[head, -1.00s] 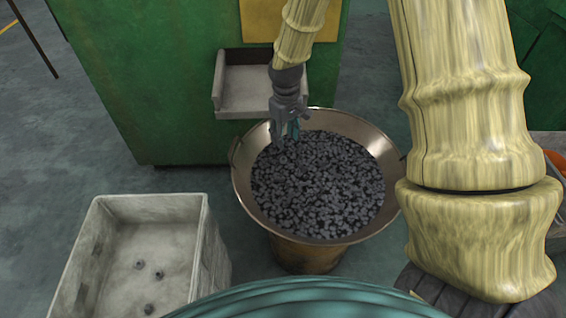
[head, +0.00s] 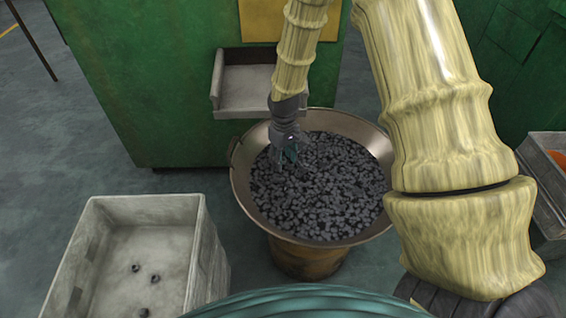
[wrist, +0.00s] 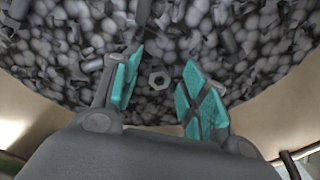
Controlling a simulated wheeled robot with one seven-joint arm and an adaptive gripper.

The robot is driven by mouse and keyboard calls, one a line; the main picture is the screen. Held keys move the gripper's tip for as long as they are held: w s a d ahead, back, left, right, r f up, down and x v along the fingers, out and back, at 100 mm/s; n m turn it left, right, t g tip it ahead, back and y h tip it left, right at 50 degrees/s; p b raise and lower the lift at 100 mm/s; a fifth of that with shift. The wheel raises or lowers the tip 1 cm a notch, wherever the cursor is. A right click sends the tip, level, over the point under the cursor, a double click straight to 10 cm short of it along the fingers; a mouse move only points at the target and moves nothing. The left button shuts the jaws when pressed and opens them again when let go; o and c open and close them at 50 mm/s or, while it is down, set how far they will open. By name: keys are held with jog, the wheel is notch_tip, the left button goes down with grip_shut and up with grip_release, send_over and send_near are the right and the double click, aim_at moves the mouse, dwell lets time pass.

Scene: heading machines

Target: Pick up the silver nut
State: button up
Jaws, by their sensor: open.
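A silver hex nut (wrist: 159,79) lies on top of a heap of grey metal parts (head: 330,195) in a wide metal bowl (head: 242,185). In the wrist view the nut shows between my two teal-padded fingers, a little beyond their middle. My gripper (wrist: 160,92) is open and empty, with a finger on each side of the nut and apart from it. In the head view my gripper (head: 290,155) points down over the left back part of the heap. The nut cannot be told from the other parts in the head view.
A grey bin (head: 205,250) with a few small parts stands at the left. A green machine (head: 140,90) with a metal tray (head: 247,102) stands behind the bowl. The bowl's raised rim surrounds the heap. An orange item (head: 558,158) sits in a container at the right.

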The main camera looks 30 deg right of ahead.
jog(key=c, duration=0.9)
jog(key=shift+c, duration=0.2)
